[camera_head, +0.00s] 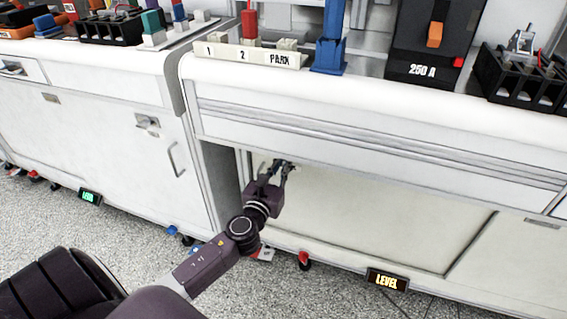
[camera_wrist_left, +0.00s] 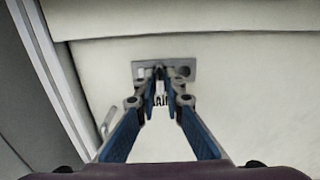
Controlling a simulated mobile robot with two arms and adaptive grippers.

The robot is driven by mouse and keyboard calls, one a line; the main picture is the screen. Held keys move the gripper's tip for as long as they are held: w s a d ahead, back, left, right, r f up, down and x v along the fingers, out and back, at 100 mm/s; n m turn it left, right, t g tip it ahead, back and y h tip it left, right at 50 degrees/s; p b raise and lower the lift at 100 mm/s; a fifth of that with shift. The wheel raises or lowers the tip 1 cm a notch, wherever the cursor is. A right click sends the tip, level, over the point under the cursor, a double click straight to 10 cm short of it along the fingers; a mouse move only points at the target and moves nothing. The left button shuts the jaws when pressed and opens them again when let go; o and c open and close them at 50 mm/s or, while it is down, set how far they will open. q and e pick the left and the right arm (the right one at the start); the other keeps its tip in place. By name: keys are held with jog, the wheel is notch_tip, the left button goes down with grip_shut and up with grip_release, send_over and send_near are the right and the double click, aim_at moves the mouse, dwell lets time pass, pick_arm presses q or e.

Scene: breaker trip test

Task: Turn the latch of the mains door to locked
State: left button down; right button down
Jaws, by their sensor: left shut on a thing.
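The mains door (camera_head: 390,222) is a pale panel under the counter, in front of me. The fingertips of my left gripper (camera_wrist_left: 161,84) are shut on the latch's turning part in front of the plate. The fingers hide most of that part, so its angle cannot be told. In the head view my gripper hides the latch. My right gripper is not in view.
A door handle (camera_wrist_left: 107,118) stands left of the latch. The counter edge (camera_head: 380,115) overhangs the door. A cabinet (camera_head: 90,140) with its own latch (camera_head: 147,123) is at the left. A lit "LEVEL" sign (camera_head: 388,281) sits near the floor.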

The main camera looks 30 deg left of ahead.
pick_arm(q)
jog(key=shift+n, duration=0.4)
jog(key=n+p, duration=0.1)
jog(key=n, duration=1.6)
jog(key=shift+r+p, duration=0.1)
jog(key=shift+p, duration=0.2)
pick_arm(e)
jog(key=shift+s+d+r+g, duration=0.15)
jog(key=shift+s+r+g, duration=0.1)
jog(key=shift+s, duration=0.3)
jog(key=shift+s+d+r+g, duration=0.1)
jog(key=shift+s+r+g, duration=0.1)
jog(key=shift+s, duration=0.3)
pick_arm(q)
jog(key=c, duration=2)
grip_release()
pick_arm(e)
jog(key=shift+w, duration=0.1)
